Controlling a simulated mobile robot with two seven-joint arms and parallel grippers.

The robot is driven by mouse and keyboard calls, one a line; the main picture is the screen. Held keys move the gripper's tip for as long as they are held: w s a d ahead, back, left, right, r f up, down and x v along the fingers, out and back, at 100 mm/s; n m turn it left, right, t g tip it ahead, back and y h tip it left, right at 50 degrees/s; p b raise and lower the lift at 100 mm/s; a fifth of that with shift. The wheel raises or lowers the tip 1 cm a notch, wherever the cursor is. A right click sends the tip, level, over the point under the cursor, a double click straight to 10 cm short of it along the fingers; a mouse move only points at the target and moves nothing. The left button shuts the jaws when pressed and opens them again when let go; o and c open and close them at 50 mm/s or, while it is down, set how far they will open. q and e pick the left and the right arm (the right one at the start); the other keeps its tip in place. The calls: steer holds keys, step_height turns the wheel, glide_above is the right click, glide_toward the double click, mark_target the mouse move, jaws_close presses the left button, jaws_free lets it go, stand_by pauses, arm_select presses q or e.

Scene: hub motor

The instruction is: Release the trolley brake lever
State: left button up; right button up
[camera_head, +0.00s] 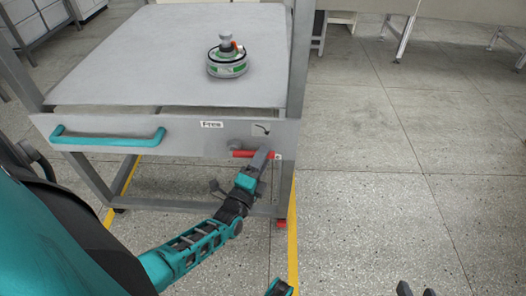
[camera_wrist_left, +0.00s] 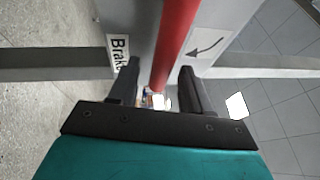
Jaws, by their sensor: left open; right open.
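The red brake lever (camera_head: 242,153) lies roughly level on the front panel of the grey trolley (camera_head: 90,132), at its right end. My left gripper (camera_head: 264,158) is at the lever's right part. In the left wrist view the red lever (camera_wrist_left: 177,38) runs between the two open fingers of my left gripper (camera_wrist_left: 158,78), with visible gaps. Part of the lever is hidden behind the gripper in the head view.
A hub motor (camera_head: 227,62) stands on the trolley top. A teal handle (camera_head: 108,137) sits at the panel's left. Floor at right is clear.

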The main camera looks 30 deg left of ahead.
arm_select(q)
steer(key=shift+w, duration=0.25)
jaws_close()
stand_by(0.4)
